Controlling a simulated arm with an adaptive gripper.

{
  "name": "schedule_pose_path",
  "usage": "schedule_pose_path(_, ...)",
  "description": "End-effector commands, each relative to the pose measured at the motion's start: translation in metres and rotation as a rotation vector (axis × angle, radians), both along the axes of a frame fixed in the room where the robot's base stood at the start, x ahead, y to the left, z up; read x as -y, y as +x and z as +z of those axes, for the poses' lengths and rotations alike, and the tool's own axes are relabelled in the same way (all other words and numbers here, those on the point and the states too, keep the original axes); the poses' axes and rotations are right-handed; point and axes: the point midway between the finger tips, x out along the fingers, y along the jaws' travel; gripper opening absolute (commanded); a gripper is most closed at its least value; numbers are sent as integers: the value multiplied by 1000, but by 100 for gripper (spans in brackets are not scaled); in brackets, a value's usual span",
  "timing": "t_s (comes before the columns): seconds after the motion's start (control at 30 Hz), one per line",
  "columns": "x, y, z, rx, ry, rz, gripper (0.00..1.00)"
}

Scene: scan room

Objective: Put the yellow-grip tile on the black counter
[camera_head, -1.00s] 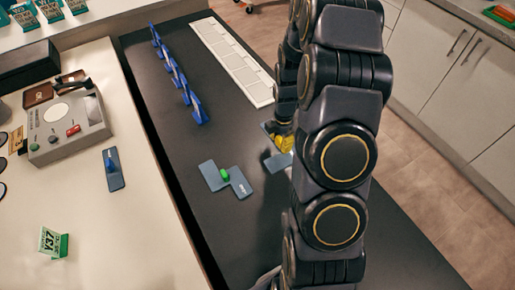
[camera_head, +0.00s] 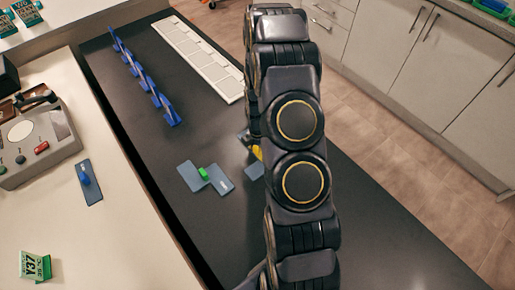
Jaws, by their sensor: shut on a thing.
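The black counter (camera_head: 217,227) runs diagonally through the middle of the view. The yellow-grip tile (camera_head: 254,171) is blue-grey; only its near corner and part of its yellow grip (camera_head: 257,152) show beside my arm. My gripper (camera_head: 249,141) is mostly hidden behind my arm links, with a dark part showing at the yellow grip. It is shut on the yellow-grip tile. I cannot tell whether the tile touches the counter or is just above it.
Two blue-grey tiles (camera_head: 219,180), one with a green grip (camera_head: 203,173), lie left of my gripper. A blue rack (camera_head: 148,83) and a white slotted strip (camera_head: 200,56) lie farther back. A blue-grip tile (camera_head: 91,187) and a grey device (camera_head: 38,140) are on the white table. The front counter is clear.

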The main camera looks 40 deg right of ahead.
Motion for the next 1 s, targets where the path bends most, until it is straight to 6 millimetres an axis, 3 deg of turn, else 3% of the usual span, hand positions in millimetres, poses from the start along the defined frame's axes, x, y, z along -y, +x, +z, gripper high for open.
schedule_pose_path(0.03,0,0,-2,0,0,0,0)
schedule_pose_path(0.07,0,0,-2,0,0,0,39)
schedule_pose_path(0.1,0,0,-1,0,0,0,52)
schedule_pose_path(0.57,0,1,8,2,-1,0,52)
schedule_pose_path(1.0,0,2,91,7,-3,2,52)
